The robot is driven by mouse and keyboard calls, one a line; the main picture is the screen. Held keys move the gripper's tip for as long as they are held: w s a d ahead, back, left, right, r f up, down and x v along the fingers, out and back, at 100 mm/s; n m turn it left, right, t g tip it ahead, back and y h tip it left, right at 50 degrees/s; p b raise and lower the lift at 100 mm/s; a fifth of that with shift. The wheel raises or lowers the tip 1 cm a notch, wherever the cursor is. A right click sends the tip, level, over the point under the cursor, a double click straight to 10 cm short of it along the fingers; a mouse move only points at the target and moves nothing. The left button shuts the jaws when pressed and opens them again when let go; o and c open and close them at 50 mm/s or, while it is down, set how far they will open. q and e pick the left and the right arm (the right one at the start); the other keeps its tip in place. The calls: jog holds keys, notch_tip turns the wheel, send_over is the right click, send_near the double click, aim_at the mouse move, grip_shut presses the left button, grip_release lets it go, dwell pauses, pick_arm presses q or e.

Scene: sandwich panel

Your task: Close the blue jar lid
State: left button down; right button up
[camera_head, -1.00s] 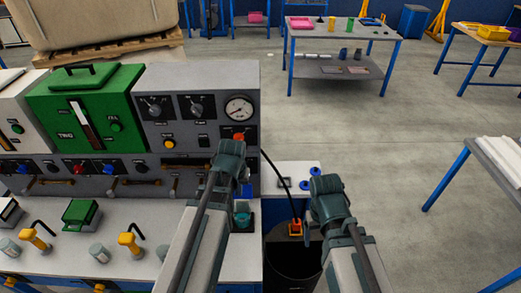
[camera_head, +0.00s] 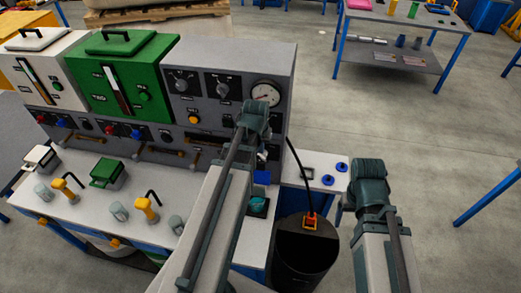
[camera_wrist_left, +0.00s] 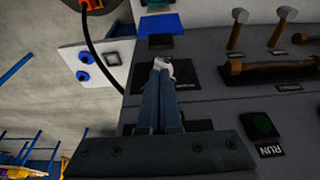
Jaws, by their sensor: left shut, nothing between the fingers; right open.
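The blue lid (camera_head: 262,177) stands raised at the right end of the panel's bench, behind a dark, teal-filled opening that I take to be the jar (camera_head: 258,206). In the left wrist view the lid shows as a blue piece (camera_wrist_left: 160,24) just beyond the fingertips. My left gripper (camera_wrist_left: 163,68) is shut and empty, close to the grey panel face, with a small pale part at its fingertips. In the head view my left forearm hides most of that gripper. My right gripper (camera_head: 346,205) is off to the right, largely hidden by its own wrist, apart from the bench.
A green lidded box (camera_head: 105,172) and a white one (camera_head: 40,157) stand left on the bench, among yellow handles (camera_head: 145,208). A black bin (camera_head: 305,255) with an orange piece (camera_head: 310,222) stands right of the bench.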

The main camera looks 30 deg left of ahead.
notch_tip(320, 180, down, 8)
jog(key=b, duration=0.7)
jog(key=shift+s+f, duration=0.1)
